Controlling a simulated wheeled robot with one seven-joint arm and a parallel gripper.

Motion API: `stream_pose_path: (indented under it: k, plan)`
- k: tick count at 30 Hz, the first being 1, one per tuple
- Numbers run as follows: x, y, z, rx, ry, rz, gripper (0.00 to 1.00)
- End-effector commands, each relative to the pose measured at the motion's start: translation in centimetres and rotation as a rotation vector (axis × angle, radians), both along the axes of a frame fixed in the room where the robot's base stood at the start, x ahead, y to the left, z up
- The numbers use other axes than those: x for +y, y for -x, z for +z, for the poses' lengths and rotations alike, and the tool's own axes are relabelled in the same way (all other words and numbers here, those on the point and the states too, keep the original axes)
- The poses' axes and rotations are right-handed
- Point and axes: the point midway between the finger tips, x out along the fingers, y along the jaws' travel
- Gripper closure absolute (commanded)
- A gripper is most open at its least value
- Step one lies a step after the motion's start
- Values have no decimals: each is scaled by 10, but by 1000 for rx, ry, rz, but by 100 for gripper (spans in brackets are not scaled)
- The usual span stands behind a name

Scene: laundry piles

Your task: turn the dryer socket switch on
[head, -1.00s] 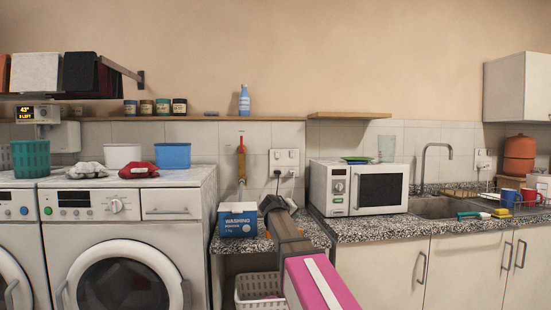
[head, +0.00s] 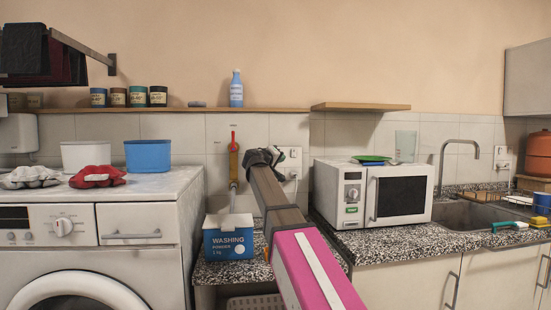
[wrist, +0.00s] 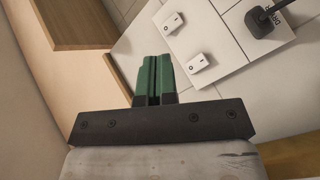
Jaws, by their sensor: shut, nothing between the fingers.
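The white socket plate (head: 294,157) is on the tiled wall behind the counter, partly hidden by my gripper (head: 277,155). In the wrist view the plate (wrist: 225,45) shows two white rocker switches, one upper (wrist: 173,22) and one lower (wrist: 199,65). A black plug (wrist: 262,22) sits in it at the top right, beside lettering that starts "DR" and is cut off. My gripper's green fingers (wrist: 154,78) are shut and empty, their tips just left of the lower switch. I cannot tell whether they touch the plate or which way the rockers are set.
A washing powder box (head: 229,237) stands on the speckled counter below. A red-handled yellow valve (head: 233,160) is on the wall left of the gripper. A microwave (head: 372,193) stands to the right.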

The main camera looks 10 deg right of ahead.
Motion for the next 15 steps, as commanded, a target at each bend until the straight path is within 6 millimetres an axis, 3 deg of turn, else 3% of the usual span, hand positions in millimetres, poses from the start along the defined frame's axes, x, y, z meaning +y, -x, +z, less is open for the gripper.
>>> stream_pose_path:
  k: [8,15]
  plan:
    - [0,-1,-1,1,-1,0,100]
    - [0,-14,-2,1,-1,0,100]
